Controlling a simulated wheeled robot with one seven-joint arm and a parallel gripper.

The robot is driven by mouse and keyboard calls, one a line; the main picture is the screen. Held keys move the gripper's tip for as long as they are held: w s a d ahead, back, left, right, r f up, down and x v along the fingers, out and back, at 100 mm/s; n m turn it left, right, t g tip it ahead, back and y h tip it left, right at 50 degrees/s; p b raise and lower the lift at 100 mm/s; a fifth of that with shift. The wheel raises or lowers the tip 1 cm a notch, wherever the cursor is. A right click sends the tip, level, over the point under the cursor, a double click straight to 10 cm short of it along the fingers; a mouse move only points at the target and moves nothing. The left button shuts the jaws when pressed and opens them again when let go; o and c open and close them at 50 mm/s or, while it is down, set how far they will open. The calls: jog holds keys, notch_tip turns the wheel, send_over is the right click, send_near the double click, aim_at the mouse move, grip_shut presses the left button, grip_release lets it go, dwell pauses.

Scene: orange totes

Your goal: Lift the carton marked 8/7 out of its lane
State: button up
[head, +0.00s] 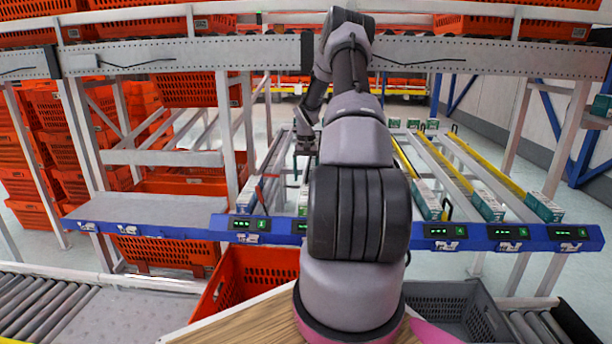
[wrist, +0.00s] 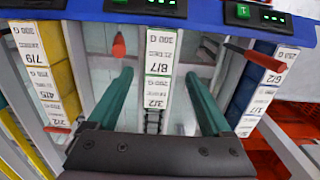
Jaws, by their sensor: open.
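The carton marked 8/7 (wrist: 158,72) shows its white labelled face in the middle of the wrist view, in its lane against the blue rail. My gripper (wrist: 157,90) is open, with one green finger on each side of the carton and a visible gap to each. Whether the fingertips reach below its top cannot be told. In the head view a carton (head: 303,203) stands just left of my arm, probably the same one, but its marking is too small to read. My gripper (head: 303,172) shows there only partly, behind my arm.
In the wrist view, a carton marked 7/9 (wrist: 38,70) stands left and one marked 6/2 (wrist: 262,85) right, in neighbouring lanes. Red pieces (wrist: 118,46) jut beside the lane. The blue rail (head: 180,226) with displays crosses the front. An orange tote (head: 235,285) stands below.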

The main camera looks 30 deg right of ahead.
aim_at(306, 199)
notch_tip(306, 199, down, 11)
jog(key=shift+r, duration=0.15)
dwell(0.4)
